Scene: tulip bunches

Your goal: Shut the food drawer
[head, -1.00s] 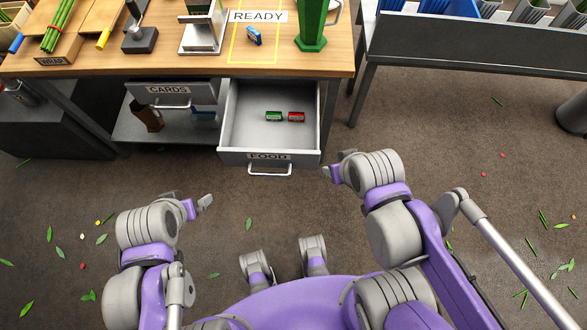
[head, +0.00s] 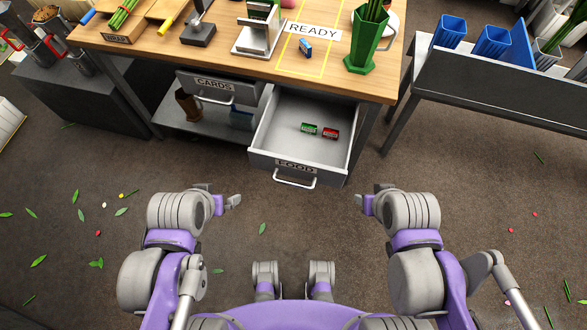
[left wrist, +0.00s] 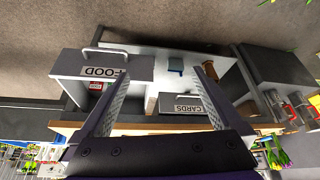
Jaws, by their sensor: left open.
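The food drawer (head: 296,168) is pulled out from under the counter, with a grey front, a FOOD label and a white bar handle (head: 294,181). A green packet (head: 309,128) and a red packet (head: 331,133) lie inside. In the left wrist view the drawer front (left wrist: 78,66) appears upside down at the upper left. My left gripper (head: 235,201) is open and empty, apart from the drawer, to the front left of its handle. My right gripper (head: 362,203) is to the front right of the drawer, apart from it; its jaw gap is not clear.
The cards drawer (head: 214,91) is beside the food drawer on the left, above a low shelf. The wooden counter (head: 230,65) above holds a READY mat and a green vase (head: 368,45). A grey bench (head: 500,90) stands at right. Floor in front is open, with scattered leaves.

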